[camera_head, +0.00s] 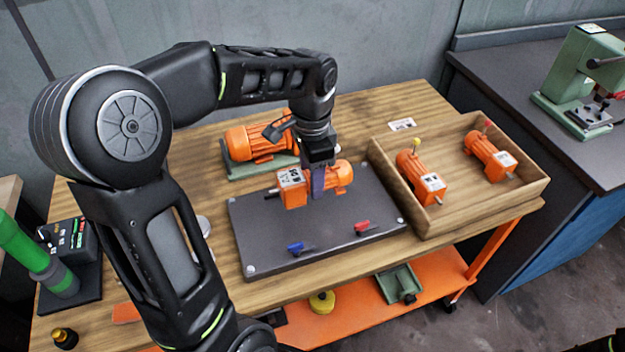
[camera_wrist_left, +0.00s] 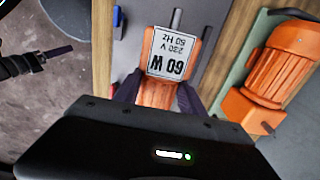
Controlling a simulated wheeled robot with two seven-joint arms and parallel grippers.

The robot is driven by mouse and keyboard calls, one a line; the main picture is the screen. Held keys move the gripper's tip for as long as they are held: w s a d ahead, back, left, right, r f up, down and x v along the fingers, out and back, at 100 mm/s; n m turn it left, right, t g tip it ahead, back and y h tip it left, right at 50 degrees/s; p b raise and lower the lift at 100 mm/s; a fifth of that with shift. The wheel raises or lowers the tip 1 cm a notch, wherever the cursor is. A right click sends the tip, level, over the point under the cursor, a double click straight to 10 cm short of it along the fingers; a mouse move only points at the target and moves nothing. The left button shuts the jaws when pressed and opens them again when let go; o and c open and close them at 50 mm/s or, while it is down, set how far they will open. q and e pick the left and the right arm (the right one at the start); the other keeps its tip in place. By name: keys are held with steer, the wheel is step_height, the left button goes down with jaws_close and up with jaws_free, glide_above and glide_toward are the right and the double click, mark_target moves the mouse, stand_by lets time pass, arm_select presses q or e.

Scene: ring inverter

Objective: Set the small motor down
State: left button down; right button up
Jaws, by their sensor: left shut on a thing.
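The small orange motor (camera_head: 342,176) is in my left gripper (camera_head: 318,183), over the dark mat (camera_head: 256,243) on the wooden workbench. Its orange body shows to the right of the fingers and its white label to the left. In the left wrist view the motor's label (camera_wrist_left: 168,53) reads 60 W, 230 V, 50 Hz, and the fingers (camera_wrist_left: 158,97) sit on both sides of its body. I cannot tell whether the motor touches the mat.
A wooden tray (camera_head: 460,225) to the right holds two orange motors, one with a yellow knob (camera_head: 421,178) and one with a red knob (camera_head: 492,156). A larger orange motor (camera_head: 255,141) stands on a green base behind the mat. A blue clip (camera_head: 296,248) and a red clip (camera_head: 362,226) lie at the mat's front.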

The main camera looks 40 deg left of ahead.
arm_select(q)
steer(key=shift+w+f, duration=0.1)
steer(key=shift+f, duration=1.7)
steer(key=shift+f, duration=1.9)
steer(key=c, duration=0.7)
jaws_free()
steer(key=shift+f, duration=0.15)
step_height(320, 180, up, 12)
steer(key=shift+r, duration=0.15)
